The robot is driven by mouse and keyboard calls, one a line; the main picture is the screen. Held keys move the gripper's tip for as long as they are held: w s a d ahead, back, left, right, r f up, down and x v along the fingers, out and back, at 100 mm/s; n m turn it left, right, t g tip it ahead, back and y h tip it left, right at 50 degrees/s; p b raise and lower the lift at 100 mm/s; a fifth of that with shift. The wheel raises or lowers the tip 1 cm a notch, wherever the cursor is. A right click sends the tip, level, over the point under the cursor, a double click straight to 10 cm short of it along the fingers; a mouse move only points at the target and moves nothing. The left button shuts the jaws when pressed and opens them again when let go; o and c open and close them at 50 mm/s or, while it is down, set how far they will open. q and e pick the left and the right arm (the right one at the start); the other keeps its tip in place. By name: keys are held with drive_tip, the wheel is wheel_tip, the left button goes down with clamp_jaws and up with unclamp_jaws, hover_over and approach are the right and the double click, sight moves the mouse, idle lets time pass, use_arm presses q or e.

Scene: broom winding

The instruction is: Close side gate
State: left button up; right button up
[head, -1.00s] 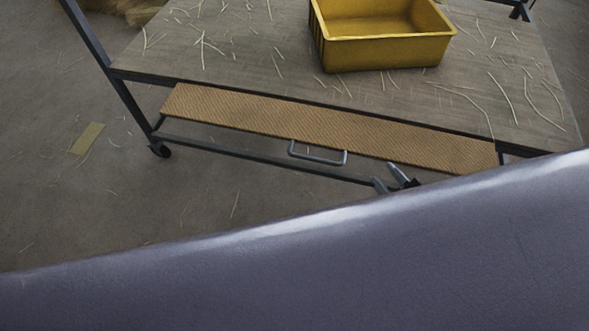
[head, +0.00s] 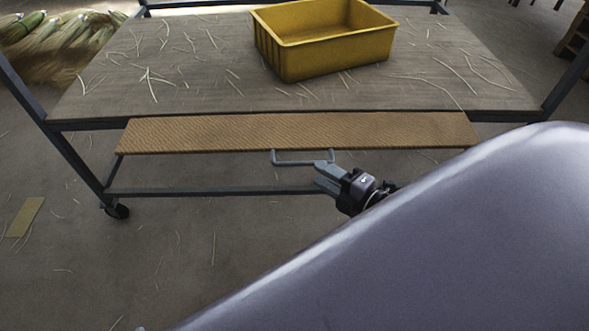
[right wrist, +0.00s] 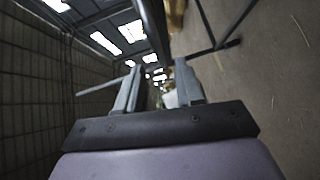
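The side gate looks like the long tan ribbed panel (head: 210,133) along the near edge of the cart's table (head: 95,98). In the head view its broad face is visible from above, sloping outward and down. A grey U-shaped handle (head: 295,162) is on its lower edge. My right gripper (head: 322,178) is at the right end of the handle, very close to it; contact is unclear. In the right wrist view the two fingers (right wrist: 157,92) stand apart with a gap between them. A thin bar, probably the handle, shows beside the left finger. My left gripper is out of view.
A yellow bin (head: 335,55) stands on the table among scattered straw. Dark posts, a lower rail (head: 205,191) and a caster (head: 117,211) belong to the cart. My own purple arm covers the lower right. Floor at the lower left is open, with a flat yellowish strip (head: 25,217).

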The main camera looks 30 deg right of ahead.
sight(306, 165)
drive_tip(key=shift+b+x, duration=0.3)
drive_tip(key=shift+x, duration=3.15)
clamp_jaws()
